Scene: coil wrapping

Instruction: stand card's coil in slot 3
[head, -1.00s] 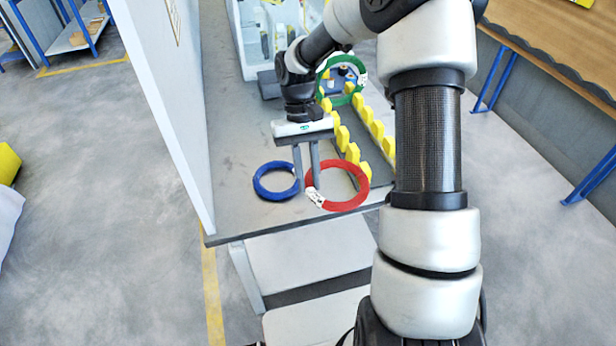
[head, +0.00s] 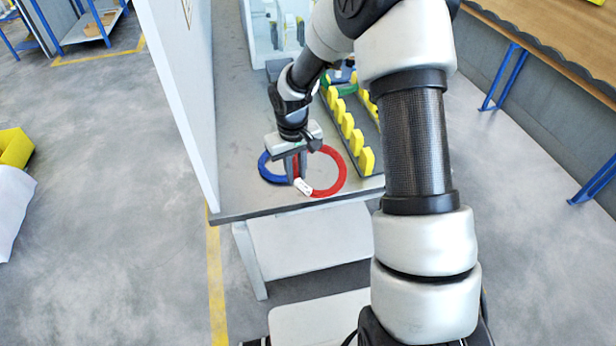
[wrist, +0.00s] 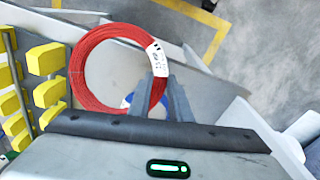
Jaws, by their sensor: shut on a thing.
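A red coil (head: 341,172) with a white label is at the table's front, beside the rack; it also shows in the wrist view (wrist: 80,75). My gripper (head: 296,177) is shut on the red coil's rim near the label, fingers pointing down; the wrist view shows the rim between the fingers (wrist: 160,98). I cannot tell whether the coil touches the table. A blue coil (head: 267,173) lies left of it, partly hidden by gripper and red coil. The slotted rack (head: 368,128) has rows of yellow blocks (head: 347,125). Slot numbers and card cannot be made out.
A green coil (head: 346,88) stands at the rack's far end, mostly hidden behind my arm. A white wall panel (head: 178,90) borders the table (head: 232,150) on the left. The table's front edge is close to the coils. Bare table lies left of the rack.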

